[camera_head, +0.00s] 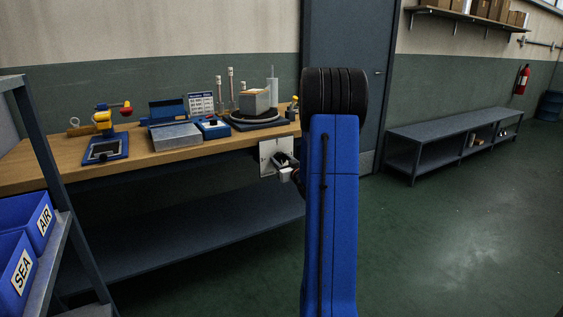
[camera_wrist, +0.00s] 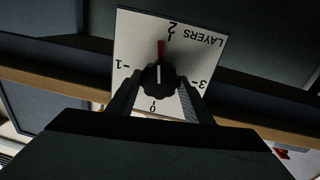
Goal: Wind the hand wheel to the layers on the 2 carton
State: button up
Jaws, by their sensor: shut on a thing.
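A white plate (camera_wrist: 195,45) marked LAYERS, with 0, 1, 2 and 3 around a black knob (camera_wrist: 158,82), fills the middle of the wrist view and reads upside down there. My gripper (camera_wrist: 158,90) is shut on the knob, one finger at each side.
The wooden bench (camera_head: 45,170) also bears a yellow and red device (camera_head: 104,118), a grey box (camera_head: 176,136) and a sign (camera_head: 201,104). A rack with blue SEA and AIR bins (camera_head: 22,225) stands at left. The floor (camera_head: 450,230) at right is clear.

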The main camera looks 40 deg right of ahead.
jog(key=shift+d+m, duration=0.1)
jog(key=shift+m, duration=1)
jog(key=o, duration=1)
jog(key=shift+s, duration=0.1)
jog(key=v, duration=1.7)
jog(key=shift+s+r, duration=0.1)
jog(key=shift+r, duration=0.05)
